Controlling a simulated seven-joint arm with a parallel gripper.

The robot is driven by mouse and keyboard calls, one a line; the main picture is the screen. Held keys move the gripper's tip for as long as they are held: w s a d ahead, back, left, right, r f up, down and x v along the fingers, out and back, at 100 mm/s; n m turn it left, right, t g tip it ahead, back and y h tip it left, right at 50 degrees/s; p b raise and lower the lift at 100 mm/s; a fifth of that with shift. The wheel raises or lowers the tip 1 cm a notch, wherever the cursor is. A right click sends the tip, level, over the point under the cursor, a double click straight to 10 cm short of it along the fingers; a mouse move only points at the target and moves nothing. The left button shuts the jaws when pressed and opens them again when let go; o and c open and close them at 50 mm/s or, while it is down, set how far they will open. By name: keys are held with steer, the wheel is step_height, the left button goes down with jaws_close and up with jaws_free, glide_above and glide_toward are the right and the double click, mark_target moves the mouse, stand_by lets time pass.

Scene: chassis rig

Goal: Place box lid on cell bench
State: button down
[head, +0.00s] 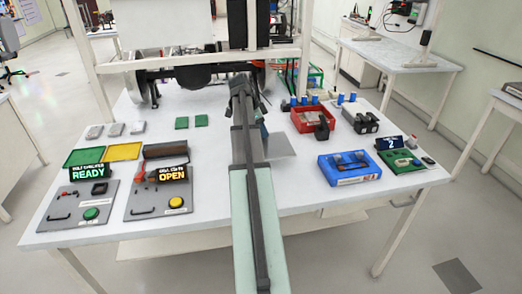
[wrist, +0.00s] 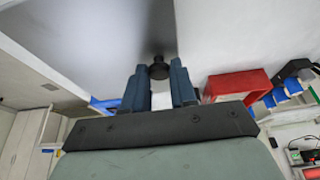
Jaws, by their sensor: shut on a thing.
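The box lid is a flat grey plate (head: 282,146), partly hidden behind my arm in the head view. In the wrist view the lid (wrist: 100,35) fills the upper left, with a black knob (wrist: 159,68) on it. My gripper (wrist: 159,82) has its blue fingers closed around the knob. In the head view my gripper (head: 263,128) is mostly hidden by my arm, over the middle of the bench. The white cell bench (head: 213,190) lies below. I cannot tell whether the lid touches it.
A red bin (head: 312,119) and a blue tray (head: 349,168) stand right of the lid. Green (head: 85,157) and yellow (head: 120,152) trays and two grey panels marked READY (head: 78,210) and OPEN (head: 160,200) are at left. Bare bench lies left of my arm.

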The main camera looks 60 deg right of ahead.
steer(key=shift+f, duration=3.55)
steer(key=c, duration=0.9)
jaws_free()
steer(key=v, duration=1.2)
